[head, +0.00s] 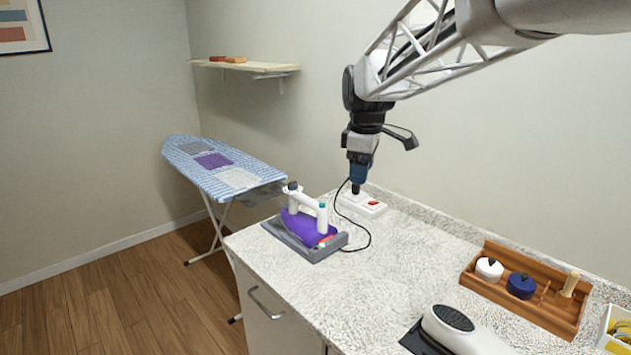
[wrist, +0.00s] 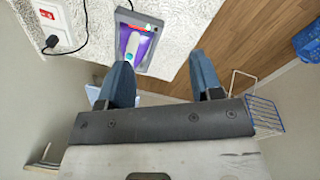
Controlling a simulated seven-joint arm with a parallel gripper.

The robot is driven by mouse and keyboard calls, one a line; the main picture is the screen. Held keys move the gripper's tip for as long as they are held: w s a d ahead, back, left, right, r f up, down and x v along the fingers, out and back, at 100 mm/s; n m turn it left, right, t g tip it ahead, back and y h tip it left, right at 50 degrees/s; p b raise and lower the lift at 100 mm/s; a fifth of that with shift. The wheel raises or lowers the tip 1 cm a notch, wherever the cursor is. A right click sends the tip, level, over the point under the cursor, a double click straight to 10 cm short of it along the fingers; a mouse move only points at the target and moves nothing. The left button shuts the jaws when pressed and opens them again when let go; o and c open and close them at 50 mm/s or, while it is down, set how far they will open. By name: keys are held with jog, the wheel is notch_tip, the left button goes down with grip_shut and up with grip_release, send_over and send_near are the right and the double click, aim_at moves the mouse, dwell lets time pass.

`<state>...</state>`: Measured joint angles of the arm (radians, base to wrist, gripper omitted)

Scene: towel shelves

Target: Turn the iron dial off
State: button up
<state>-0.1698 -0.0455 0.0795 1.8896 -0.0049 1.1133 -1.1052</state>
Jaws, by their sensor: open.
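The purple and white iron (head: 306,222) sits on a grey tray (head: 291,241) at the counter's far left corner. A dark knob (head: 292,186) and a teal-topped knob (head: 323,205) show on it; a red part (head: 327,239) is at its near end. I cannot tell which is the dial. The iron (wrist: 138,42) also shows in the wrist view, beyond the fingertips. My gripper (head: 357,186) points down, right of and behind the iron, in line with a white switch box (head: 365,205). Its blue fingers (wrist: 162,75) are open with nothing between them.
A black cord (head: 369,236) loops between iron and switch box. A striped ironing board (head: 221,168) stands left of the counter. A wooden tray with jars (head: 484,290) and a white device (head: 462,331) lie at right. The counter's middle is clear.

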jog(key=w+a+f+n, duration=0.1)
jog(key=w+a+n, duration=0.2)
jog(key=w+a, duration=0.35)
jog(key=w+a+f+n, duration=0.2)
jog(key=w+a+n, duration=0.15)
jog(key=w, duration=0.55)
jog(key=n+g, duration=0.1)
jog(key=n, duration=0.5)
send_over(293, 185)
jog(key=f, duration=0.5)
jog(key=shift+w+a, duration=0.1)
jog(key=shift+w, duration=0.1)
jog(key=shift+f, duration=0.2)
jog(key=shift+f, duration=3.75)
jog(key=c, duration=1)
